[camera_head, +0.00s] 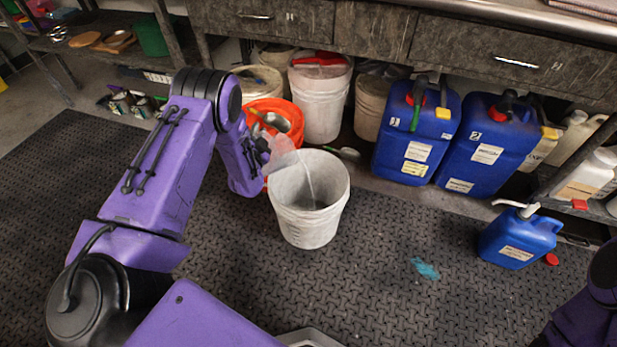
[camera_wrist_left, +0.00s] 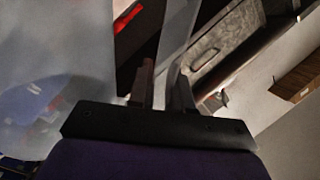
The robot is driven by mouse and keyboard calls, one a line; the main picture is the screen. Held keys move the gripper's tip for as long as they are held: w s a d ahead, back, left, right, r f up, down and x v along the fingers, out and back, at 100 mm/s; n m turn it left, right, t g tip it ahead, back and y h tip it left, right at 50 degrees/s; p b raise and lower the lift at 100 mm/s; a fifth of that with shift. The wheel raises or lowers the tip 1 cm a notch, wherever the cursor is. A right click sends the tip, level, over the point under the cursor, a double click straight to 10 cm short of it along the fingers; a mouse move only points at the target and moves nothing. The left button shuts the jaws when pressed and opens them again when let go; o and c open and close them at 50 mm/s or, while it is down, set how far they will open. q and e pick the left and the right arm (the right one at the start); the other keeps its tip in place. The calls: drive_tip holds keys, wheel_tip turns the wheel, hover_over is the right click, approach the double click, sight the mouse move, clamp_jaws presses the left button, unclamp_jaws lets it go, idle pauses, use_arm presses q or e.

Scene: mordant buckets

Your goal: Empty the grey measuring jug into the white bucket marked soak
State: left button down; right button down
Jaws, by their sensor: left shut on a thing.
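The white bucket (camera_head: 310,222) stands upright on the dark mat, open at the top; I see no readable mark on it. The grey translucent measuring jug (camera_head: 281,155) is tilted over the bucket's left rim, and a thin pale stream falls from it into the bucket. My left gripper (camera_head: 264,160) is shut on the jug, left of the bucket. In the left wrist view the jug's cloudy wall (camera_wrist_left: 60,50) fills the left side, and the fingers (camera_wrist_left: 167,85) close on a pale strip that looks like its handle. My right gripper is out of view.
An orange bucket (camera_head: 291,112) stands just behind the jug. A white bucket with a red item (camera_head: 322,105) and large blue canisters (camera_head: 412,140) stand under the bench. A small blue can (camera_head: 518,240) is at right.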

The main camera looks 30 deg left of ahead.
use_arm(q)
drive_tip(key=shift+w+d+r, duration=0.15)
idle(0.8)
drive_tip(key=shift+w+d+f+m+b, duration=0.25)
drive_tip(key=shift+d+f+m, duration=0.15)
drive_tip(key=shift+m, duration=0.15)
drive_tip(key=shift+w+d+f+m+b, duration=0.1)
drive_tip(key=shift+d+f+m+b, duration=0.15)
drive_tip(key=shift+d+m, duration=0.25)
idle(3.2)
drive_tip(key=shift+w+d+m, duration=0.35)
drive_tip(key=shift+d+m, duration=0.25)
drive_tip(key=shift+m, duration=0.05)
idle(2.2)
